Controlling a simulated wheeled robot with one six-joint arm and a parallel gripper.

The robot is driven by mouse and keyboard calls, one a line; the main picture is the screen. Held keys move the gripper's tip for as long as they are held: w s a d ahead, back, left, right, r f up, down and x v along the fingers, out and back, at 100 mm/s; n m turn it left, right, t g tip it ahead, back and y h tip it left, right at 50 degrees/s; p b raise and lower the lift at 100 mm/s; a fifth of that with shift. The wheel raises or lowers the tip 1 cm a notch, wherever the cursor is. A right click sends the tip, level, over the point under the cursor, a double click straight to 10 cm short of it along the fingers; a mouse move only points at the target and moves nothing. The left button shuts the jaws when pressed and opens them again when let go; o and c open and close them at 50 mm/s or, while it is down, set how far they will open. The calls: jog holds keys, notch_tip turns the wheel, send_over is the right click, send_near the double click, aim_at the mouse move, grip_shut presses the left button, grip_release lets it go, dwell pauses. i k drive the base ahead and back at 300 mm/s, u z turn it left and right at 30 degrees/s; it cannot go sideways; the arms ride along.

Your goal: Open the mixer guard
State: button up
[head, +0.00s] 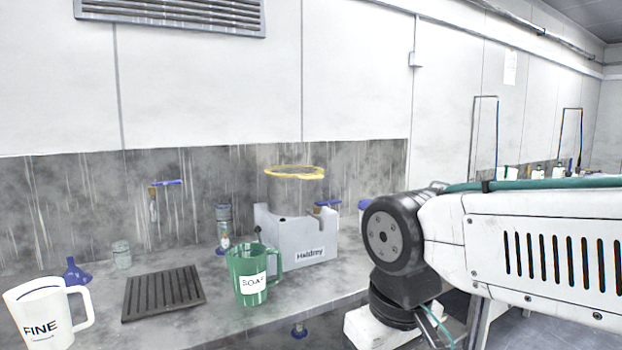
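The mixer (297,236) is a white box-shaped unit marked "Haldrey" on the counter, right of the middle. A grey drum-like part (290,196) rises from it. A yellow ring-shaped guard (294,173) lies roughly level across the top of the drum, and it looks lowered. A small dark knob or lever shows at the mixer's left side. My arm fills the right side of the picture, to the right of the mixer and apart from it in the picture. My gripper is out of view.
A green mug marked "SOAP" (252,276) stands in front of the mixer. A white mug marked "FINE" (42,315), a blue funnel-like item (75,271), a glass jar (121,254) and a dark slatted drain mat (163,293) sit left. A bottle (224,228) stands behind.

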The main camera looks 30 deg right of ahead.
aim_at(309, 172)
jog(key=z, duration=0.4)
jog(key=i, duration=1.3)
jog(key=u, duration=0.35)
